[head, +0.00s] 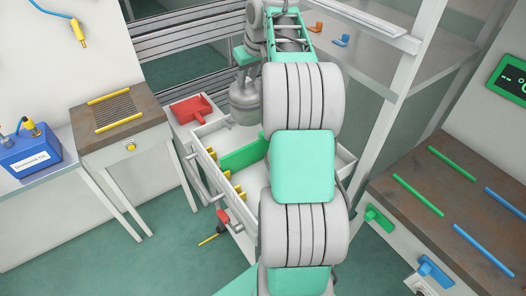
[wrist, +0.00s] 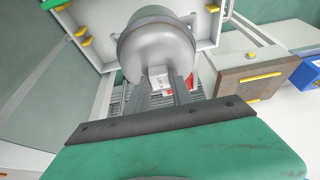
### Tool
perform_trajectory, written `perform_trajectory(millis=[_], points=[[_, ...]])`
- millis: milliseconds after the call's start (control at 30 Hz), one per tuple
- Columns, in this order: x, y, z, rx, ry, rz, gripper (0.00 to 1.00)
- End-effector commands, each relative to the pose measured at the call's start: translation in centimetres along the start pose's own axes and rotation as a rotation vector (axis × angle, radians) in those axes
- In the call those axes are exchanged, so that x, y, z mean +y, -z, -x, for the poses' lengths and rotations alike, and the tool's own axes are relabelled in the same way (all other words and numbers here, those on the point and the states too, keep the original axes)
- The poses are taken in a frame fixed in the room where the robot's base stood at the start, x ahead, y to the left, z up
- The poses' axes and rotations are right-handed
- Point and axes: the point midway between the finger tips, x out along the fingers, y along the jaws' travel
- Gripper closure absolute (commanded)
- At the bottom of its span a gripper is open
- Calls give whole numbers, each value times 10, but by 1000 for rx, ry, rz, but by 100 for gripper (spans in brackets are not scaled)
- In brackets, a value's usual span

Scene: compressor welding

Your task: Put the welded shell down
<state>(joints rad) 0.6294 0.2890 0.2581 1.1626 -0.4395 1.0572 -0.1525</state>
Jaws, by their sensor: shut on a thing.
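The welded shell (head: 245,98) is a grey rounded metal vessel. In the head view it hangs below my gripper (head: 245,58) at the far end of the white-walled cart, partly hidden by my arm. In the wrist view the shell (wrist: 157,48) is just beyond the fingers, and my gripper (wrist: 160,90) is shut on a small pale part at its near end. The fingertips are small and partly hidden in the head view. I cannot tell whether the shell touches anything below.
The white cart (head: 347,165) has a green divider (head: 243,153) and yellow pegs. A brown-topped table with yellow strips (head: 118,122) stands left, a bench with green and blue strips (head: 450,200) right. Green floor lies between.

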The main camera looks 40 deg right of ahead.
Motion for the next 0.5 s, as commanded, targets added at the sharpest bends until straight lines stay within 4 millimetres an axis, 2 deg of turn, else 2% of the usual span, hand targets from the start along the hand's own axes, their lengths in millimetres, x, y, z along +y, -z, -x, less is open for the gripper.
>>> perform_trajectory(millis=[167, 500], points=[[3, -6, -13, 3, -3, -3, 100], [5, -28, -62, 1, -4, -7, 100]])
